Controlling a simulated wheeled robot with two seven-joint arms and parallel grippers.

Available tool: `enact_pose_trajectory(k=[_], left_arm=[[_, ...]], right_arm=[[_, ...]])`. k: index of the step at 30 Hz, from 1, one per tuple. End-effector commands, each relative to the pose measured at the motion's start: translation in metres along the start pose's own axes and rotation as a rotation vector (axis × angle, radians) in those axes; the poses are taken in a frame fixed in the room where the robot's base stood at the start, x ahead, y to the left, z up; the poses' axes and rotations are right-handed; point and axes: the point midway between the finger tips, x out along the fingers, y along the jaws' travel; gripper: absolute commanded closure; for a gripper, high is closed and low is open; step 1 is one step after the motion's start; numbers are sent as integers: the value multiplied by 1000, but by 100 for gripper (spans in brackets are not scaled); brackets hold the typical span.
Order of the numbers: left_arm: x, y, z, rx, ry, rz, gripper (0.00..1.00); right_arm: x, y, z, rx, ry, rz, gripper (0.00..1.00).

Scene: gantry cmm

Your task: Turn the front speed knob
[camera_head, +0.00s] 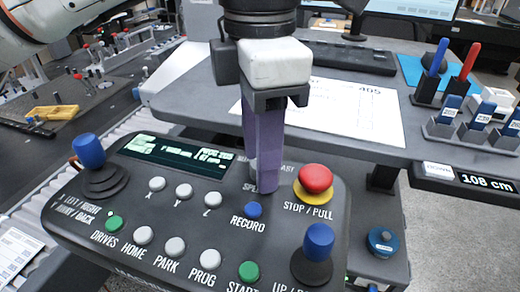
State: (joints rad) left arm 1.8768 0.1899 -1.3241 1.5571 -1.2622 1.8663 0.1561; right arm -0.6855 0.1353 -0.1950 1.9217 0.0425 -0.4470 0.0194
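The dark control panel (130,200) fills the lower middle of the head view. My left gripper (265,186) points straight down over the panel's upper right part, its purple fingers lined up one behind the other, so the gap between them does not show. The fingertips are at the speed knob's place, between the partly covered labels "SPE…" and "…AST". Only a small grey edge of the speed knob (252,170) seems to show left of the fingers; the rest is hidden. I cannot tell whether the fingers touch it. My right gripper is not in view.
A red stop button (315,179) on a yellow base and a blue record button (253,210) sit close to the fingers. Blue-topped joysticks stand at the panel's left (89,151) and right (319,242). Behind are a paper sheet (350,115) and a keyboard (345,57).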

Motion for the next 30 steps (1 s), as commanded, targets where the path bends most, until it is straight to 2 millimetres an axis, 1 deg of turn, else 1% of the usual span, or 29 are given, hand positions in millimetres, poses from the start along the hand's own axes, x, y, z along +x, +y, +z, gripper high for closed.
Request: enact_pose_trajectory(k=[7,10,14,18,21,24,27,30], left_arm=[[0,0,0,0,0,-1,60],[-8,0,0,0,-1,1,60],[-30,0,1,0,-2,1,60],[-59,0,1,0,-2,1,60],[-78,0,1,-1,-2,1,60],[-92,0,0,0,0,2,60],[-100,0,0,-1,0,1,60],[-103,0,0,0,1,0,60]], right_arm=[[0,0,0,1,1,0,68],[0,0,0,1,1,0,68],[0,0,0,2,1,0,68],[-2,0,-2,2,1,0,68],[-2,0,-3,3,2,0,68],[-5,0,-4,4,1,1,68],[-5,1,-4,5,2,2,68],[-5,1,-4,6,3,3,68]])
